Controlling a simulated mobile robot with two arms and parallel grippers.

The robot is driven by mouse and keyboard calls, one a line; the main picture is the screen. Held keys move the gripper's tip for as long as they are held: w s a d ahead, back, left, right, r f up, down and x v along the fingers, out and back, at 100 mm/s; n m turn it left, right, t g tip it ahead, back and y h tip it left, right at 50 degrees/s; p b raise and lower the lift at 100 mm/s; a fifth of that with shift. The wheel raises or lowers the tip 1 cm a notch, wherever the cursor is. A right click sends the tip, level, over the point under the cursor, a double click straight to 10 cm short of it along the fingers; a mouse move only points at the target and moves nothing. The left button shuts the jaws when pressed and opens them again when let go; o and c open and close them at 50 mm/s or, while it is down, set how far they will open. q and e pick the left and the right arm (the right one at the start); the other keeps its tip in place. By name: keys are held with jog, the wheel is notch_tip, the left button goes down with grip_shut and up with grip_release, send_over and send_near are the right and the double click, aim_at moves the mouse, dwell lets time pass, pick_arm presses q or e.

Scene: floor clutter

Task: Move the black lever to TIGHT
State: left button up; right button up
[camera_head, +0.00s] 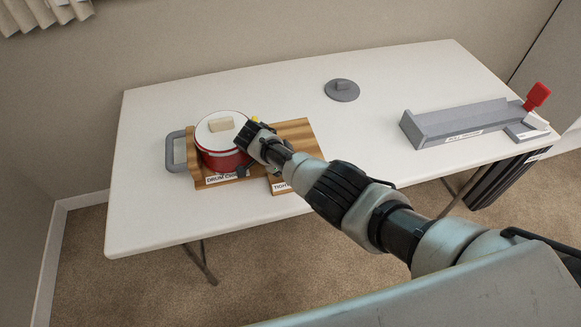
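A red drum with a white lid (221,131) sits on a wooden board (300,137) at the left of the table. A label reading "DRUM C..." and a label beginning "TIGHT" (281,187) are on the board's front side. A small dark piece (242,171) shows at the drum's lower right; it may be the black lever, but my arm hides most of that area. My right gripper (247,138) is over the board, close to the drum's right side. Its fingers are seen from behind, so their opening and any contact are unclear. My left gripper is out of view.
A grey disc with a knob (342,90) lies at the table's back. A long grey trough (457,122) and a red paddle (537,95) are at the right. The table's middle is clear behind my arm.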

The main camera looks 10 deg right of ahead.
dwell(0.3)
jog(key=o, duration=0.9)
jog(key=shift+a, duration=0.1)
jog(key=v, duration=1)
jog(key=shift+w+a+r, duration=0.1)
jog(key=shift+a+r, duration=0.1)
jog(key=shift+a, duration=0.25)
jog(key=shift+f, duration=0.1)
